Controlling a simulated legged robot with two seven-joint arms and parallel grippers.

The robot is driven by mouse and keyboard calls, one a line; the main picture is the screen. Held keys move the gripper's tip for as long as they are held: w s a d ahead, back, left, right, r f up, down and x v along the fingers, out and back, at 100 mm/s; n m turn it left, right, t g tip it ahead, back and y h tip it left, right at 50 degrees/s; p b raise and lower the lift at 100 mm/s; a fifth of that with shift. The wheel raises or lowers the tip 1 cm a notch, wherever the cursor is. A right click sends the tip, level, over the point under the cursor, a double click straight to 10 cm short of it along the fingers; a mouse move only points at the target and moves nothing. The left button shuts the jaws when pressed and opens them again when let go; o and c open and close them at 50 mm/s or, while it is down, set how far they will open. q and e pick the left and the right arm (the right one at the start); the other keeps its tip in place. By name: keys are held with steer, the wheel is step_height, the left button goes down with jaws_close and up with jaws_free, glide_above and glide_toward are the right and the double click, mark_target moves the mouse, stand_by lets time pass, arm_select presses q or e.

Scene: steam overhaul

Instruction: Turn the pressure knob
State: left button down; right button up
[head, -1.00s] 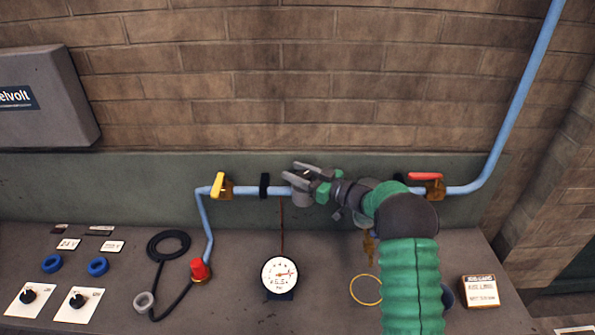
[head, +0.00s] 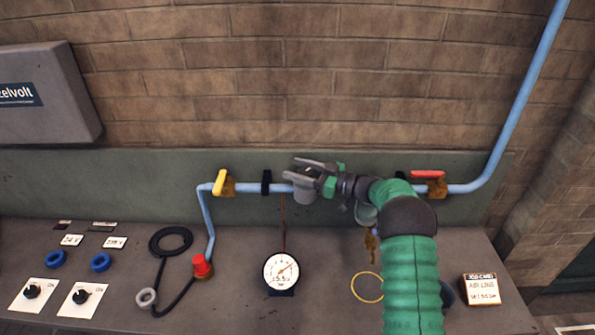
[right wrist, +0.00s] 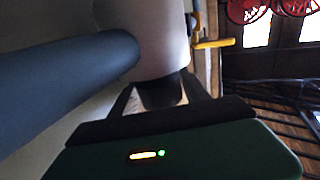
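A grey cylindrical regulator body (head: 303,190) sits on the blue pipe along the back panel. My right gripper (head: 308,170) is at it, turned sideways, with its fingers about its dark pressure knob. In the right wrist view the dark knob (right wrist: 161,95) lies between the two fingers, under the pale grey body (right wrist: 158,40), and the fingers look shut on it. The finger contact is partly hidden. A round white gauge (head: 281,271) stands below on the bench; its red needle points to the upper right. My left gripper is not in view.
The blue pipe (head: 208,228) carries a yellow-handled valve (head: 221,182) to the left and a red-handled valve (head: 428,174) to the right. A red button-like fitting (head: 202,266), black hose (head: 170,241), brass ring (head: 367,288) and card (head: 481,289) are on the bench.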

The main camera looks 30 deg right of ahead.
steer(key=shift+o, duration=0.8)
steer(key=shift+d+f, duration=0.1)
steer(key=shift+f, duration=0.05)
steer(key=b+v, duration=0.3)
steer(key=v, duration=1.3)
steer(key=shift+s+d+b, duration=0.3)
steer(key=shift+b, duration=0.05)
